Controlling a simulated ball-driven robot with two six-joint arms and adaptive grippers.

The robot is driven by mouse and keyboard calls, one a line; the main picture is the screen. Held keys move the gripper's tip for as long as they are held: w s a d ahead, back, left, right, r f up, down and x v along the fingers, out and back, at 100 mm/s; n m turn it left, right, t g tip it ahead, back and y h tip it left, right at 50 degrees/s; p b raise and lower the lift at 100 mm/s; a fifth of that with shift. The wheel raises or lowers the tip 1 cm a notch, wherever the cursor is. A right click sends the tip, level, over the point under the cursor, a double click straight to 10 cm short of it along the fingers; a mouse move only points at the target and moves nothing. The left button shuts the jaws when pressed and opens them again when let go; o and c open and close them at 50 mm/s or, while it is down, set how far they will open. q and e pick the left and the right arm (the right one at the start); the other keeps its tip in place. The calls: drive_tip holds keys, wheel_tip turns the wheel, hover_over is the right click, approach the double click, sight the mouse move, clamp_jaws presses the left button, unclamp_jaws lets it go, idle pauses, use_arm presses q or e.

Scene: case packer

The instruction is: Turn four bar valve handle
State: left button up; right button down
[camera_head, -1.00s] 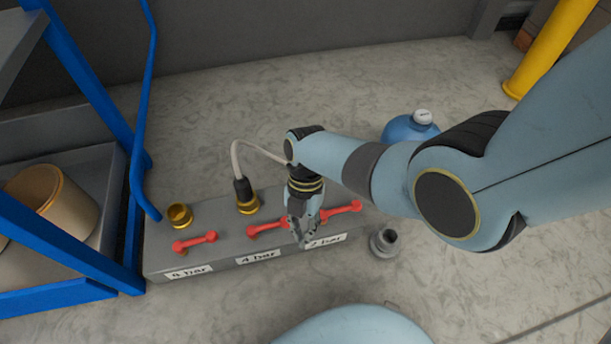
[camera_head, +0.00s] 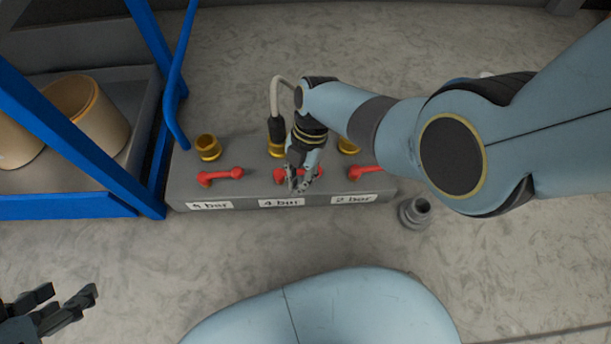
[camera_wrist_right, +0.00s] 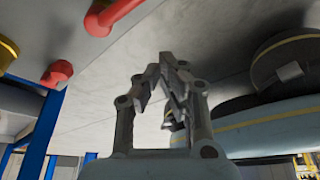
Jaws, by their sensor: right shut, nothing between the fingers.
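The four bar valve handle (camera_head: 312,175) is a red bar in the middle of a grey block (camera_head: 240,145), above the "4 bar" label (camera_head: 281,202). It lies roughly along the block. My right gripper (camera_head: 299,188) is shut and empty, in front of this handle and hiding its middle. I cannot tell whether they touch. In the right wrist view the fingers (camera_wrist_right: 170,78) meet at the tips, and a red handle (camera_wrist_right: 115,14) shows apart from them at upper left. My left gripper (camera_head: 74,292) is open and empty at the lower left, away from the block.
Other red handles sit left (camera_head: 220,176) and right (camera_head: 363,172) of the middle one. A pale hose (camera_head: 274,95) plugs into the middle brass fitting. A blue-framed rack (camera_head: 75,205) stands left. A grey fitting (camera_head: 414,212) lies on the floor right of the block.

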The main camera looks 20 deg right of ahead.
sight(298, 172)
drive_tip(key=shift+w+d+f+b, duration=0.3)
drive_tip(key=shift+f+b, duration=0.2)
drive_tip(key=shift+f, duration=0.1)
drive_tip(key=shift+w+d+f+b, duration=0.15)
drive_tip(key=shift+d+f+b, duration=0.15)
drive_tip(key=shift+f+b, duration=0.25)
drive_tip(key=shift+w+d, duration=0.55)
drive_tip(key=shift+d, duration=0.15)
use_arm(q)
wheel_tip(298, 172, down, 4)
drive_tip(key=t, duration=0.3)
drive_tip(key=shift+s+d+r+t, duration=0.1)
drive_tip(key=shift+d+r+t, duration=0.05)
drive_tip(key=shift+r+t, duration=0.15)
